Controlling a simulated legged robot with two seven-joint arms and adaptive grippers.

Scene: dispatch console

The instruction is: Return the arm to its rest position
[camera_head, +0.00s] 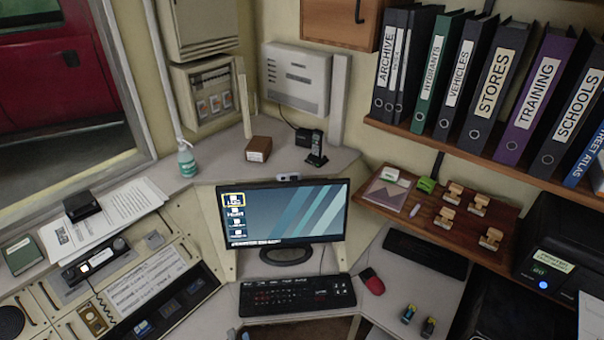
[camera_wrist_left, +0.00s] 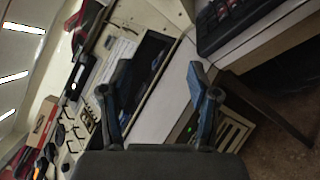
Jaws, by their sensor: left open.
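My left gripper (camera_wrist_left: 158,72) shows its two blue-padded fingers spread apart in the left wrist view, with nothing between them. The console panel and a pale desk edge lie beyond the fingers. In the head view only a small dark-blue part of my left gripper (camera_head: 238,333) shows at the bottom edge, just below and left of the keyboard (camera_head: 297,295). Most of the left arm is out of the picture. My right gripper is not in view.
A monitor (camera_head: 285,215) stands behind the keyboard, with a red mouse (camera_head: 372,281) to the right. The radio console (camera_head: 150,285) fills the lower left. A wooden board (camera_head: 425,220) holds several stamps. A binder shelf (camera_head: 480,150) overhangs the right.

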